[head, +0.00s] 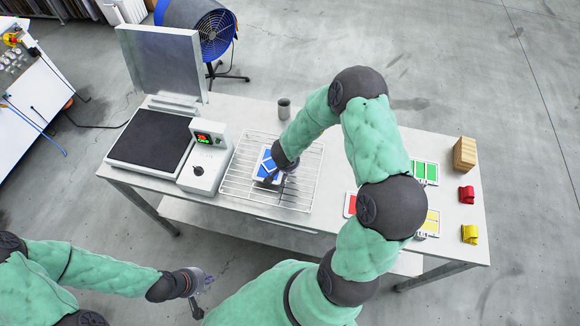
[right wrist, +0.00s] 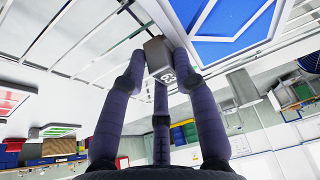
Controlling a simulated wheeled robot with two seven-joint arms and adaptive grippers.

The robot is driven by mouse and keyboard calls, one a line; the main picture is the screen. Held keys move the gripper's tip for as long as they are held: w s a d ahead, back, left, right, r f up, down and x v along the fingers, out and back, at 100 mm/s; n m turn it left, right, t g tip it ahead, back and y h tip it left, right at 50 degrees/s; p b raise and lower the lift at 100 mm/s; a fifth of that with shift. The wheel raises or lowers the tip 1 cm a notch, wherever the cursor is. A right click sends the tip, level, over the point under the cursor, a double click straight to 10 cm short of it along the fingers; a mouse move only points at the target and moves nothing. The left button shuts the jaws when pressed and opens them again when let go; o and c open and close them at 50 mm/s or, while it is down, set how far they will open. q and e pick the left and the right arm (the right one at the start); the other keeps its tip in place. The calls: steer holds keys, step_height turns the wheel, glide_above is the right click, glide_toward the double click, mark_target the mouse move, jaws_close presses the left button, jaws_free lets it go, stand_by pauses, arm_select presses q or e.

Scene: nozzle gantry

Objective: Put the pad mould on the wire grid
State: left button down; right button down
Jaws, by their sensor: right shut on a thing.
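The pad mould (head: 265,163), a white frame with blue panels, is over the left-middle part of the wire grid (head: 305,190). I cannot tell whether it touches the wires. In the right wrist view the blue and white mould (right wrist: 225,22) fills the upper right, beside the grid's bars (right wrist: 65,38). My right gripper (head: 279,174) is shut on the mould's grey numbered tab (right wrist: 160,60), with its fingers around it. My arm hides part of the mould and grid in the head view. My left gripper (head: 204,294) is open and empty, in front of the table.
A heat press (head: 150,138) with a raised plate and control box (head: 204,158) stands left of the grid. A grey cup (head: 284,108) is behind it. Red (head: 349,204), green (head: 427,172) and yellow (head: 432,222) moulds, a wooden block (head: 465,154) and red and yellow pieces are at right.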

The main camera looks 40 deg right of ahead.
stand_by(0.3)
steer(key=c, duration=1)
jaws_free()
steer(key=shift+f, duration=0.15)
steer(key=shift+o, duration=0.2)
steer(key=p+v, duration=0.4)
steer(key=v, duration=0.8)
steer(key=a+f+n+y, duration=0.1)
steer(key=a+f, duration=0.1)
steer(key=a, duration=0.1)
steer(key=s+a+f+n+y, duration=0.1)
steer(key=a+f, duration=0.2)
steer(key=s+a+f+n+y, duration=0.1)
steer(key=a+f+n, duration=0.1)
steer(key=a+f, duration=0.1)
steer(key=shift+s+a+f, duration=0.25)
steer(key=shift+a, duration=0.2)
steer(key=s+a+f+n+g+y, duration=0.2)
steer(key=s+a+f+n+y, duration=0.1)
steer(key=s+a, duration=0.7)
step_height(320, 180, down, 2)
steer(key=shift+s+a+f+g+y, duration=0.15)
steer(key=shift+a+g+y, duration=0.15)
steer(key=shift+a+y, duration=0.35)
